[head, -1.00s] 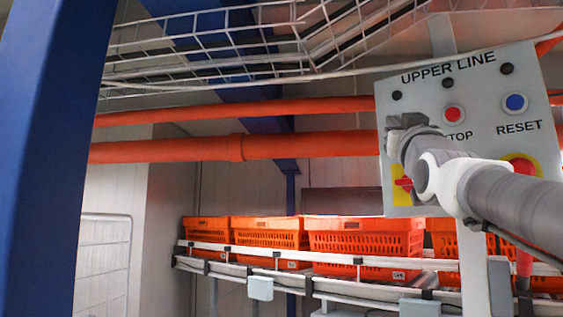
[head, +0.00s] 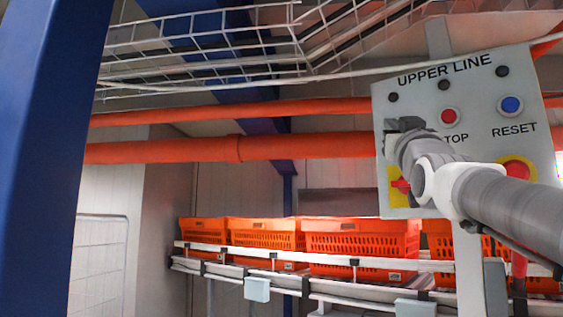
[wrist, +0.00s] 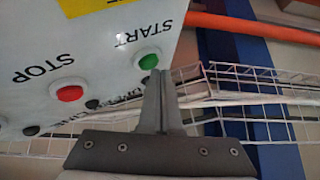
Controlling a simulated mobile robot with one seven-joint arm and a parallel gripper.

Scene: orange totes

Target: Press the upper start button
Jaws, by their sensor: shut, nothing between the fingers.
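The grey control panel (head: 463,90) marked UPPER LINE stands at the right of the head view; in the wrist view it appears upside down (wrist: 105,55). Its green START button (wrist: 149,61) shows just beyond my fingertips in the wrist view. In the head view my gripper and arm hide that button. My gripper (wrist: 157,74) is shut and empty, with its fingertips overlapping the button's lower edge in the picture. I cannot tell whether they touch it. In the head view my gripper (head: 398,124) is at the panel's left side.
A red STOP button (head: 449,116) and a blue RESET button (head: 511,104) sit to the right. A yellow-backed red knob (head: 402,186) is below. Orange totes (head: 362,240) stand on a conveyor. Wire cable trays (head: 215,42) and orange pipes (head: 180,150) run behind.

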